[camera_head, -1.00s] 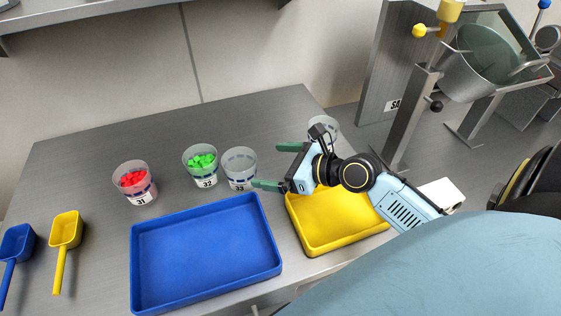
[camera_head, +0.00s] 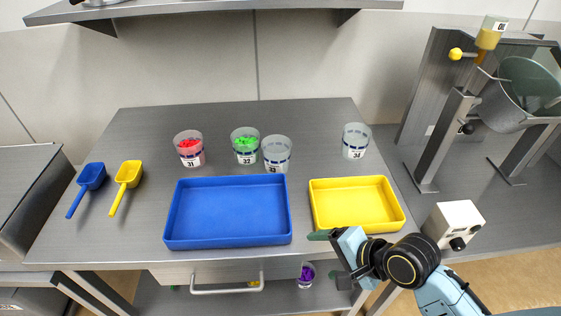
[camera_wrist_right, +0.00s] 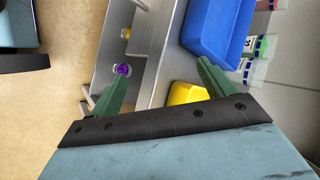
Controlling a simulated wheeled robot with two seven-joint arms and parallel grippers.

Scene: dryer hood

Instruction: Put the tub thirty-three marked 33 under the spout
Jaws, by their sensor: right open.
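Tub 33 (camera_head: 277,153) is a clear tub with a dark blue band, standing upright on the bench behind the blue tray, at the front right of tub 32. It looks empty. My right gripper (camera_head: 326,258) is open and empty in front of the bench edge, below the yellow tray, well apart from tub 33. In the right wrist view its two green fingers (camera_wrist_right: 160,74) are spread with nothing between them. The machine with a tilted drum (camera_head: 500,105) stands at the right; I cannot make out which part is the spout. My left gripper is not in view.
Tub 31 (camera_head: 189,150) holds red pieces, tub 32 (camera_head: 245,142) green ones; tub 34 (camera_head: 355,142) looks empty. The blue tray (camera_head: 227,240) and yellow tray (camera_head: 360,228) line the front. Two scoops lie left. A tub with purple pieces (camera_head: 306,275) sits below. A white box (camera_head: 453,222) stands right.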

